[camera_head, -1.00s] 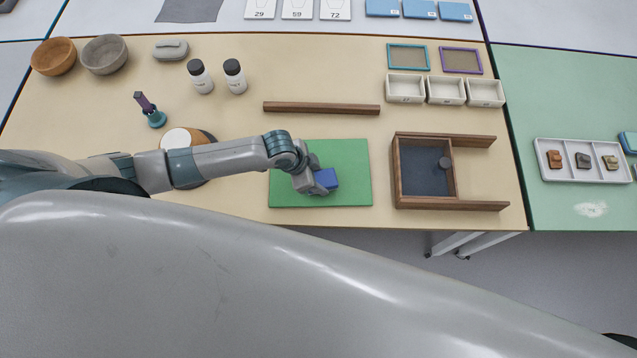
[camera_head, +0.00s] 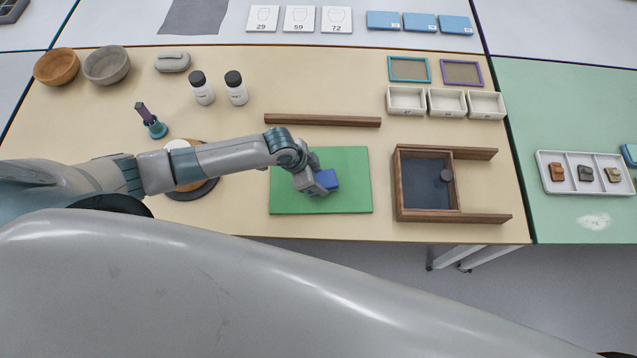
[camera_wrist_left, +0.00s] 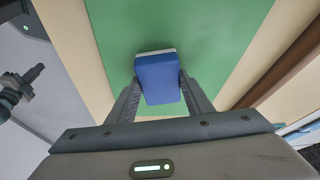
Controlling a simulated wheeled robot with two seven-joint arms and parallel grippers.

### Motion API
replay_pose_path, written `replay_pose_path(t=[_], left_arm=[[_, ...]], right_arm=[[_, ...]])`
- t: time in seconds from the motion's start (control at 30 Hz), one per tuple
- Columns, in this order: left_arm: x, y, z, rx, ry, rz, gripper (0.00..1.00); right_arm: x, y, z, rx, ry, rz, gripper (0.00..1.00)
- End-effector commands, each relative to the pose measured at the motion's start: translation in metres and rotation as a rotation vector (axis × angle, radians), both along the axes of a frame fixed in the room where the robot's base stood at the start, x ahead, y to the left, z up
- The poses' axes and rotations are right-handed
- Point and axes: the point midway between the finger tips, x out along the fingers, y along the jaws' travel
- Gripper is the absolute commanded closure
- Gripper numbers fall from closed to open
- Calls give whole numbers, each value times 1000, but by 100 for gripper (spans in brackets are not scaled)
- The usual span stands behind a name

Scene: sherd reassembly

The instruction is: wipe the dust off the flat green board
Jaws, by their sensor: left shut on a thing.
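The flat green board (camera_head: 348,165) lies on the beige table in front of me, and it fills much of the left wrist view (camera_wrist_left: 215,45). No dust can be made out on it. My left gripper (camera_head: 318,184) is over the middle of the board, shut on a blue block with a pale underside (camera_head: 327,178). In the left wrist view the block (camera_wrist_left: 158,80) sits between the two fingers, at or just above the board; contact cannot be told. My right gripper is not in view.
A wooden bar (camera_head: 322,120) lies behind the board. A wooden tray with a dark floor (camera_head: 455,217) stands to its right. A round turntable-like disc (camera_head: 205,190) is under my left forearm. Two bottles (camera_head: 202,95) stand farther back. A pale smudge (camera_head: 594,222) marks the green table at right.

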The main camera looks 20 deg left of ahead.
Motion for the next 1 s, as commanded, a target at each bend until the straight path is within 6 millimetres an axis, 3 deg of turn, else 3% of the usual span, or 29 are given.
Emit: replay_pose_path(t=[0.3, 0.67, 1.0], left_arm=[[20, 6, 0, 0, -1, 0, 72], [21, 7, 0, -1, -1, 0, 72], [21, 7, 21, -1, -1, 0, 72]], right_arm=[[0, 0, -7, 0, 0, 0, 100], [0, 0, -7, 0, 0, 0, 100], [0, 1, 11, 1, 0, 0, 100]])
